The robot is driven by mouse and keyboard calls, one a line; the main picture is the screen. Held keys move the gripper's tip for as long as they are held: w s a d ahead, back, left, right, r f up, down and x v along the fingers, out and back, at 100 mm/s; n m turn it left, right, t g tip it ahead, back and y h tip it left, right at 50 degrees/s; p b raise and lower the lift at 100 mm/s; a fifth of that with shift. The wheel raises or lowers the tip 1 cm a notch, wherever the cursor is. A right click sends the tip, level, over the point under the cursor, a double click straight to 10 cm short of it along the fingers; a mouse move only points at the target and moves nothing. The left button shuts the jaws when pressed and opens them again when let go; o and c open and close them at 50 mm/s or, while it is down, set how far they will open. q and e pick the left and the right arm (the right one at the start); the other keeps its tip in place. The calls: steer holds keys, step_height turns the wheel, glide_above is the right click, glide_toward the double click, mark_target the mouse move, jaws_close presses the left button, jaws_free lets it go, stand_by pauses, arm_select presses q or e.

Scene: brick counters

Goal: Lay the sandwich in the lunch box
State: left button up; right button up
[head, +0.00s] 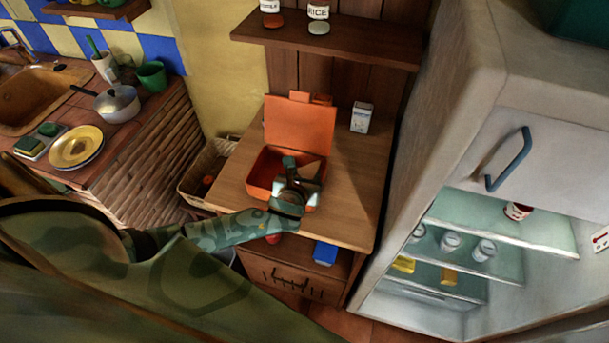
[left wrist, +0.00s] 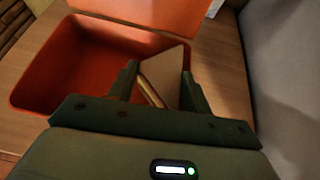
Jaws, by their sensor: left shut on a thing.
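The orange lunch box (head: 258,177) stands open on the wooden counter, its lid raised at the back. It also fills the upper left of the left wrist view (left wrist: 40,75). My left gripper (head: 293,172) is over the right part of the box. In the left wrist view the gripper (left wrist: 157,82) is shut on the sandwich (left wrist: 167,70), a pale slab with a light edge. The sandwich is held tilted at the box's right side; whether it touches the box I cannot tell. In the head view my gripper mostly hides the sandwich. My right gripper is not in view.
A small white carton (head: 361,117) stands on the counter right of the lid. A shelf with jars (head: 325,40) hangs above. An open fridge (head: 480,230) is on the right. A basket (head: 205,175) stands left of the counter. The counter's right front is clear.

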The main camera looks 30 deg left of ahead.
arm_select(q)
steer(key=shift+f, duration=0.45)
steer(key=o, duration=0.6)
steer(key=shift+r, duration=0.15)
steer(key=shift+r, duration=0.35)
steer(key=p+v, duration=0.3)
steer(key=v, duration=0.9)
